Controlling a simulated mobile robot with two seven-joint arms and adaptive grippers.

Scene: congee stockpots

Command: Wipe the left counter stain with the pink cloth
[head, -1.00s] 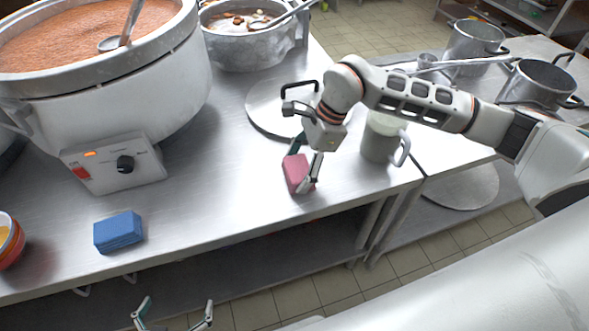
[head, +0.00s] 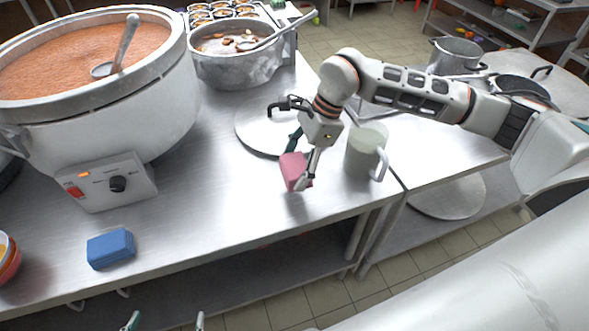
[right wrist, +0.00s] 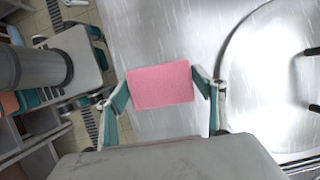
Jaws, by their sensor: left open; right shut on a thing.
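The pink cloth (head: 292,172), a small block-like pad, is between the fingers of my right gripper (head: 298,170), which is shut on it. It is at or just above the steel counter (head: 210,195), near its front edge; I cannot tell whether it touches. The right wrist view also shows the pink cloth (right wrist: 160,84) held between both fingers. No stain can be made out clearly on the counter; the arm and cloth hide part of it. My left gripper (head: 165,322) is open and empty at the bottom edge, in front of the counter, its fingertips just showing.
A blue sponge-like block (head: 111,248) lies at the counter's front left. A large white cooker (head: 125,115) stands behind it. A round lid (head: 262,128) lies behind the cloth, and a grey-green pitcher (head: 364,152) stands to its right. The counter's middle is clear.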

